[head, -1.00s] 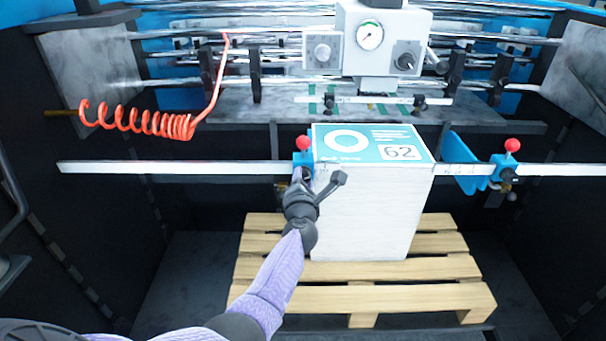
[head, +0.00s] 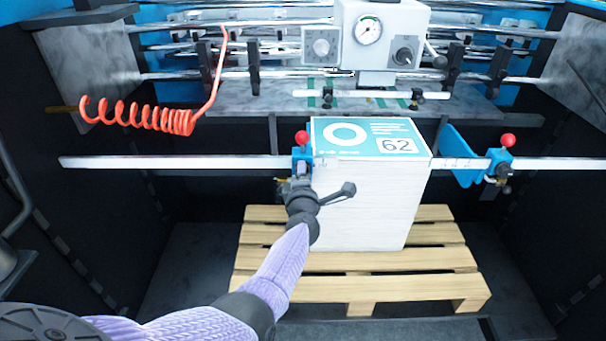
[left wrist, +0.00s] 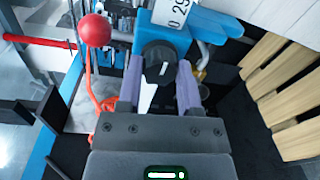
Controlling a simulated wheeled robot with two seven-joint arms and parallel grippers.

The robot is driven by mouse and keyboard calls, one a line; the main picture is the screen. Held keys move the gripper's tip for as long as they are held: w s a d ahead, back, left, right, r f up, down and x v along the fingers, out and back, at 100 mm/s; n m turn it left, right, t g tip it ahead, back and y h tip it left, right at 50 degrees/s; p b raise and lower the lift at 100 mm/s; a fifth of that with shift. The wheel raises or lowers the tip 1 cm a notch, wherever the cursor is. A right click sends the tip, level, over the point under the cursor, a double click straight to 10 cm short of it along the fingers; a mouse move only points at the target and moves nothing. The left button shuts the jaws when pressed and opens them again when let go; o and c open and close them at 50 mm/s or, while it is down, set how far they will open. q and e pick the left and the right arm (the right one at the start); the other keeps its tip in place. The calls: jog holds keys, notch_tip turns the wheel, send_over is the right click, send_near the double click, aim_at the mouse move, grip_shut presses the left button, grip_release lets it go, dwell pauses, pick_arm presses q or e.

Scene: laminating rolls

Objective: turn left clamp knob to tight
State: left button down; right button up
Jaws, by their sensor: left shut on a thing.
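The left clamp (head: 303,158) is a blue block with a red ball-topped lever (head: 301,138), on a steel rail beside the left side of the paper stack. It also shows in the left wrist view (left wrist: 190,20). Its dark round knob (left wrist: 158,64), with a pale mark, faces the left wrist camera. My left gripper (left wrist: 160,85) has its two purple fingers on either side of this knob and is shut on it. In the head view my left gripper (head: 298,183) hides the knob. My right gripper is not in view.
The white stack (head: 370,205) with a teal label reading 62 stands on a wooden pallet (head: 365,288). A right clamp (head: 500,163) with a red ball sits on the rail (head: 200,162). A gauge box (head: 380,35) and a coiled red hose (head: 140,118) are behind.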

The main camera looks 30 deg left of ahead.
pick_arm(q)
jog(key=shift+f, duration=0.1)
jog(key=shift+c, duration=1.6)
grip_release()
jog(key=shift+o, duration=0.3)
jog(key=p+v, duration=0.4)
jog(key=v, duration=0.6)
